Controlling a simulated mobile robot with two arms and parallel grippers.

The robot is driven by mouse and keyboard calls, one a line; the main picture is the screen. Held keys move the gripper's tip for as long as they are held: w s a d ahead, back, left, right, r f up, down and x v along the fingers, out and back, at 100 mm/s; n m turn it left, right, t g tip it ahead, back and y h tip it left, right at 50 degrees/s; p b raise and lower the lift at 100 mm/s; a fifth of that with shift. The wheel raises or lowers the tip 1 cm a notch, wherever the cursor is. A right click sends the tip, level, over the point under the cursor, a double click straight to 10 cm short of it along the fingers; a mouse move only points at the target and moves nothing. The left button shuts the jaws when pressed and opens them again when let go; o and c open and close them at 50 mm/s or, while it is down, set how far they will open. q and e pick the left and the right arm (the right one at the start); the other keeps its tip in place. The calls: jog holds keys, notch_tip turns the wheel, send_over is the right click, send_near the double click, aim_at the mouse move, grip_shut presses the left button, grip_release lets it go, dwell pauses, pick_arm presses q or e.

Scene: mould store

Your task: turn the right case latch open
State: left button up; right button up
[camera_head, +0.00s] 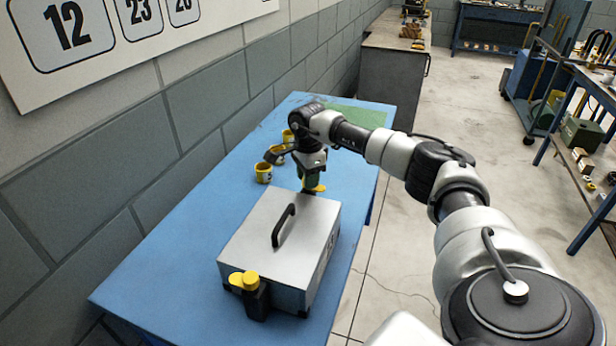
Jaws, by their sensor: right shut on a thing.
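A silver-grey case (262,228) with a black top handle (283,225) lies closed on a blue table. A black latch with a yellow knob (245,280) sits at its near end. Another yellow latch part (317,188) shows at the far end, partly hidden by my right gripper. My right gripper (309,184) points down there and is shut on this far latch. How far the latch is turned cannot be told. My left gripper is not in view.
The blue table (165,275) is clear left of the case. A green mat (358,115) lies at the table's far end. A block wall runs along the left.

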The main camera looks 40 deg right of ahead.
jog(key=o, duration=0.9)
jog(key=shift+o, duration=0.2)
notch_tip(320, 180, up, 11)
jog(key=b, duration=0.1)
jog(key=shift+f, duration=0.2)
